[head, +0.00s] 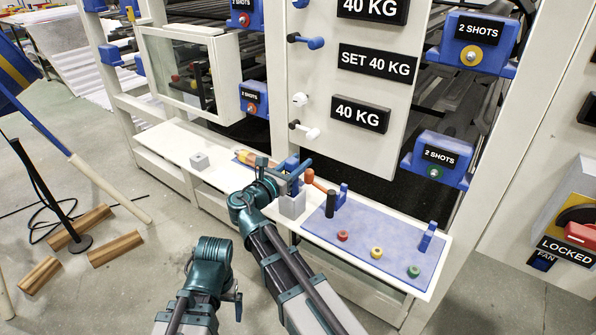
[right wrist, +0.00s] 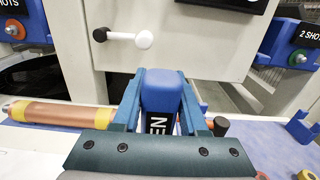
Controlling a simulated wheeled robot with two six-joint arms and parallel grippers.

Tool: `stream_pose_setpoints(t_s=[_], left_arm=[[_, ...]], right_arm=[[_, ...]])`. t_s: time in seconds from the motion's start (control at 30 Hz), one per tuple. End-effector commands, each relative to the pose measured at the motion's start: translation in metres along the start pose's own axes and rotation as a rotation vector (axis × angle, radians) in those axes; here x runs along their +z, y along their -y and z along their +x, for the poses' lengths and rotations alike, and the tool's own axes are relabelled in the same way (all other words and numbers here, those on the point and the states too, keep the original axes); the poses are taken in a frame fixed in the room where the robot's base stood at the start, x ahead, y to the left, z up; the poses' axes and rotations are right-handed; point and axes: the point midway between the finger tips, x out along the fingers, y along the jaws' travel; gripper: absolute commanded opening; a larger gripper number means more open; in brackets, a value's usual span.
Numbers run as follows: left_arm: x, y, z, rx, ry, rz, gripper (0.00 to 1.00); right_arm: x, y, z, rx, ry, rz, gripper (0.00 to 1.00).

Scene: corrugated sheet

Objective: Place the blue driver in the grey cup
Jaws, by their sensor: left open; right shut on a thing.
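My right gripper (head: 286,176) is shut on a blue piece, which looks like the blue driver (head: 292,163). In the right wrist view the blue driver (right wrist: 162,90) sits between both fingers, with a rounded blue top and a black label with white letters. Its lower end is hidden by my gripper (right wrist: 160,115). A grey block-like holder, likely the grey cup (head: 292,206), stands on the bench just below my right gripper. A smaller grey block (head: 200,161) stands further left. My left gripper (head: 236,300) is open and low, away from the bench.
A copper roller with yellow ends (right wrist: 60,113) lies left of the held piece. An orange-headed hammer (head: 320,188) with a dark handle, blue stands (head: 343,192) and red, yellow and green knobs (head: 376,252) are on the blue mat (head: 345,240). A white panel rises behind.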

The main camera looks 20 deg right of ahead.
Motion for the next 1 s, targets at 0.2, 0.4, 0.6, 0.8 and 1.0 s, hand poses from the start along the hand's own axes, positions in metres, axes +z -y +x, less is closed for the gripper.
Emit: stream_pose_setpoints(t_s=[0.2,0.4,0.6,0.8,1.0], left_arm=[[-0.0001,0.0000,0.0011,-0.001,0.000,0.000,0.94],[-0.0004,-0.0003,0.0060,-0.001,0.000,0.000,0.94],[-0.0003,-0.0002,0.0041,-0.001,0.000,0.000,0.94],[-0.0003,-0.0002,0.0041,-0.001,0.000,0.000,0.94],[0.0000,0.0001,0.0000,-0.001,0.000,0.000,0.94]], right_arm=[[-0.0008,0.0000,0.0000,0.000,0.002,-0.001,0.00],[-0.0057,-0.0001,-0.0001,0.000,0.001,-0.001,0.00],[-0.0041,-0.0001,-0.0001,0.000,0.000,0.000,0.72],[-0.0041,0.0000,-0.0001,0.000,0.000,0.000,0.72],[0.0000,0.0000,0.0000,0.000,0.000,0.000,0.72]])
